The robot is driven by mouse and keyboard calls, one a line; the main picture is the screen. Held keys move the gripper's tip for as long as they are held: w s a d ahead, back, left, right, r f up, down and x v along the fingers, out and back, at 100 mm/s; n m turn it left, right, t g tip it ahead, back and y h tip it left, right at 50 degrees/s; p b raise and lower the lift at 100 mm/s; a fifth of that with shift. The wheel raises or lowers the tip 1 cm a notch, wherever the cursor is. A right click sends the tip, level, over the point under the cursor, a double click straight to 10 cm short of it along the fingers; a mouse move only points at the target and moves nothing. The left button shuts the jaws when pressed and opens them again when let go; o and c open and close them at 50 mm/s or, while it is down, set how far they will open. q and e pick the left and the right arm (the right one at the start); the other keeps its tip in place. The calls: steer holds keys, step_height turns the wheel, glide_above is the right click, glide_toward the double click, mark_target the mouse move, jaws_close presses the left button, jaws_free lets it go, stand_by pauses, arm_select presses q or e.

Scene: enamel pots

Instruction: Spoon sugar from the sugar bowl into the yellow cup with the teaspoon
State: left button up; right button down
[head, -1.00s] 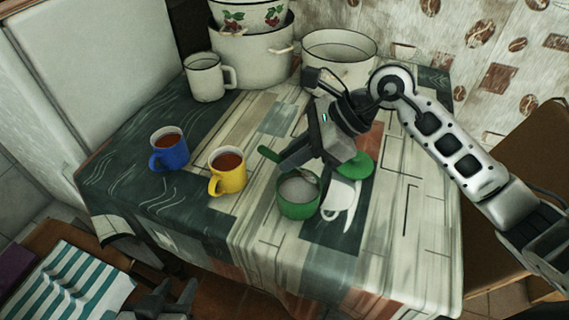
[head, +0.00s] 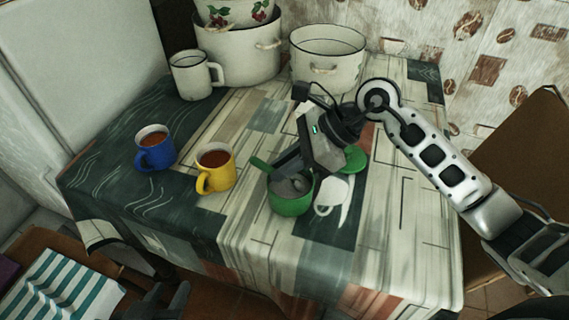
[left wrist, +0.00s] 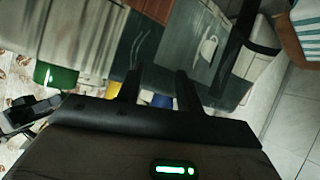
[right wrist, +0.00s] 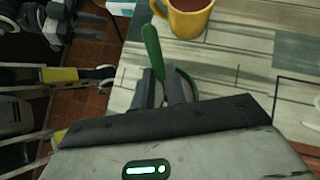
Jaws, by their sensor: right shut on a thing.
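The green sugar bowl (head: 290,205) stands on the table with pale sugar inside. My right gripper (head: 279,172) is over the bowl, shut on the green-handled teaspoon (head: 259,163). The handle (right wrist: 152,45) sticks out past the fingers in the right wrist view. The spoon's lower end is inside the bowl; how deep it sits in the sugar is unclear. The yellow cup (head: 215,168), with brown-red liquid, stands upright left of the bowl; it also shows in the right wrist view (right wrist: 187,20). My left gripper (head: 165,299) is low at the table's front, its fingers apart and empty (left wrist: 158,82).
A blue cup (head: 155,150) of similar liquid stands left of the yellow cup. A green lid (head: 356,159) lies right of my right gripper. A white mug (head: 192,76) and enamel pots (head: 325,62) stand at the back. The front right of the table is clear.

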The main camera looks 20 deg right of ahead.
mark_target(263, 162)
steer(key=shift+r+p, duration=0.75)
steer(key=shift+r, duration=1.05)
steer(key=shift+a+r+p, duration=0.15)
steer(key=shift+r+p, duration=0.35)
steer(key=shift+p, duration=0.3)
steer(key=shift+w+a+r+h+p, duration=0.15)
steer(key=shift+a+h+p, duration=0.1)
steer(key=shift+h+p, duration=0.6)
steer(key=shift+w+a+g+h+p, duration=0.1)
steer(key=shift+a+g+h+p, duration=0.5)
steer(key=shift+h+p, duration=0.55)
steer(key=h, duration=0.1)
steer(key=a+f+h+p, duration=0.1)
steer(key=shift+w+a+h, duration=0.1)
steer(key=shift+h, duration=0.3)
arm_select(q)
steer(key=r, duration=0.1)
steer(key=a, duration=0.1)
steer(key=r+m, duration=0.1)
steer(key=shift+s+a+r+g+y, duration=0.15)
steer(key=shift+s+r+g+y, duration=0.1)
steer(key=shift+r+g+y, duration=0.15)
arm_select(e)
steer(key=shift+f, duration=0.1)
